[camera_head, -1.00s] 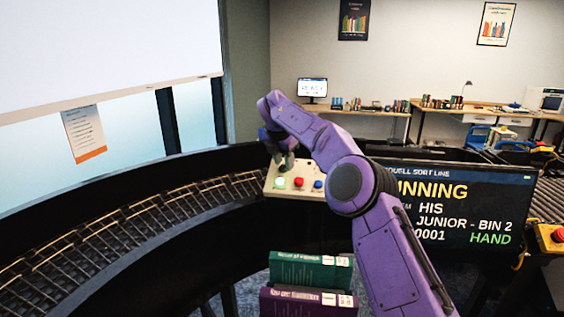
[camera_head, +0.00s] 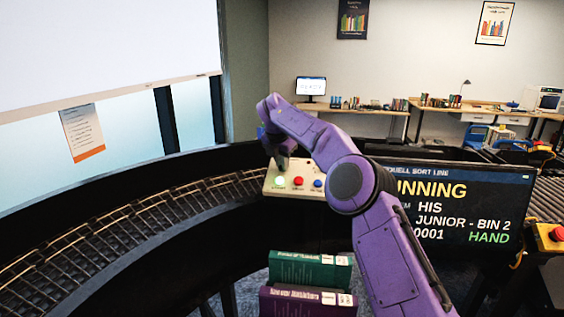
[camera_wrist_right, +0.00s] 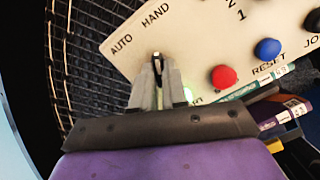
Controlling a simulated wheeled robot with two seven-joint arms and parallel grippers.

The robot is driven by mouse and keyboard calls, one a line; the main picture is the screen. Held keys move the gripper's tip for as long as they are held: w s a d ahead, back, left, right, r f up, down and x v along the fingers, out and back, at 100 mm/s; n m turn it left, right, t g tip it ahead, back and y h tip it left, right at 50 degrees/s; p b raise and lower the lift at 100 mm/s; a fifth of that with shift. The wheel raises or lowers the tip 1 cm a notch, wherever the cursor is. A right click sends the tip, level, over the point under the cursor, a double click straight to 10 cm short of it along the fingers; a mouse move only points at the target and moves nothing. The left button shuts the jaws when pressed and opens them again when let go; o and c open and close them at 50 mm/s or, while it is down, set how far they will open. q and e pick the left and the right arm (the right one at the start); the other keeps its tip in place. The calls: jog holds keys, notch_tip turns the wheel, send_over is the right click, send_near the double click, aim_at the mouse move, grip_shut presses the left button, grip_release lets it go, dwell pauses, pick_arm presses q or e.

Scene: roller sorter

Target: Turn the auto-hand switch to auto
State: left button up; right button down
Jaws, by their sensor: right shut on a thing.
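The cream control panel (camera_head: 302,193) stands in the middle of the head view, partly behind my right arm. My right gripper (camera_head: 283,162) points down at its left part. In the right wrist view, the fingers of this gripper (camera_wrist_right: 159,82) are shut on the auto-hand switch (camera_wrist_right: 157,57), a small dark knob with a light mark. The AUTO label (camera_wrist_right: 121,45) lies up and left of the knob, and the HAND label (camera_wrist_right: 155,14) above it. The fingers hide most of the knob. The display screen (camera_head: 455,208) reads HAND in green. My left gripper is out of view.
On the panel are a lit green button (camera_head: 280,181), a red button (camera_wrist_right: 223,77) and a blue button (camera_wrist_right: 267,48). A curved roller conveyor (camera_head: 110,228) runs behind and left. Green and purple books (camera_head: 310,270) stand below the panel. A red stop button (camera_head: 556,234) is at right.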

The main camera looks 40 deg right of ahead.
jog(key=n, duration=0.5)
jog(key=shift+s+f+n, duration=0.1)
jog(key=shift+f+n, duration=0.1)
jog(key=shift+n, duration=0.2)
jog(key=n, duration=0.5)
jog(key=shift+n+t+y, duration=0.3)
jog(key=shift+y, duration=0.1)
jog(key=shift+f, duration=0.1)
